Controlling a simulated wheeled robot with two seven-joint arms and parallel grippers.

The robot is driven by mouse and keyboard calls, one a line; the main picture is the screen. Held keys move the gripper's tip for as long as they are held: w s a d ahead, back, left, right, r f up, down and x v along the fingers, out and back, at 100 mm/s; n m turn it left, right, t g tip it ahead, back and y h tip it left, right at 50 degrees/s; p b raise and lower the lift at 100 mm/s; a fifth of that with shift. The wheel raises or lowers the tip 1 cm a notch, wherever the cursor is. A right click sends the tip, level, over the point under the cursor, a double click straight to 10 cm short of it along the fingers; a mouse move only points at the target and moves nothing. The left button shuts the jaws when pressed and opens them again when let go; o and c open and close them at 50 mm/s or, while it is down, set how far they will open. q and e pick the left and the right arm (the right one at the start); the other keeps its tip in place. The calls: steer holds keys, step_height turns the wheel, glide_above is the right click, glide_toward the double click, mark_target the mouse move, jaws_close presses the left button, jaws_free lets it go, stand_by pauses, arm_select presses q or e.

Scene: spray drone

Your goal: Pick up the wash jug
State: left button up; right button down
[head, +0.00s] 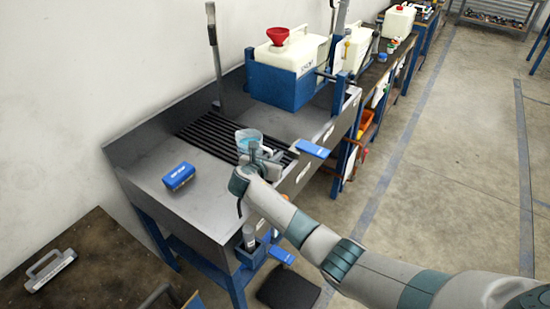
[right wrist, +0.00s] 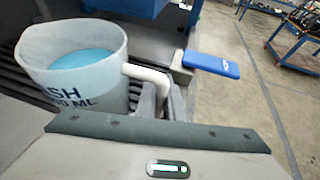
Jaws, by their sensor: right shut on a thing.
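The wash jug (head: 247,139) is a translucent white jug with blue liquid, on the dark slatted grate (head: 190,134) of the grey sink bench. In the right wrist view the jug (right wrist: 75,70) shows the letters "SH" and "ML", and its white handle (right wrist: 150,76) points right. My right gripper (head: 262,155) is at the handle side of the jug and shut on the handle; its fingers (right wrist: 157,100) are partly hidden by the wrist housing. The jug looks upright; I cannot tell whether it touches the grate. My left gripper is not in view.
A blue box (head: 179,176) lies on the bench's left part. Open floor (head: 450,150) lies to the right.

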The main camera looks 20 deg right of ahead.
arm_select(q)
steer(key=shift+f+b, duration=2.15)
arm_select(e)
steer(key=w+d+r, duration=0.5)
steer(key=d+r, duration=0.5)
steer(key=shift+d+r, duration=0.15)
steer(key=shift+d, duration=0.05)
steer(key=shift+d, duration=0.1)
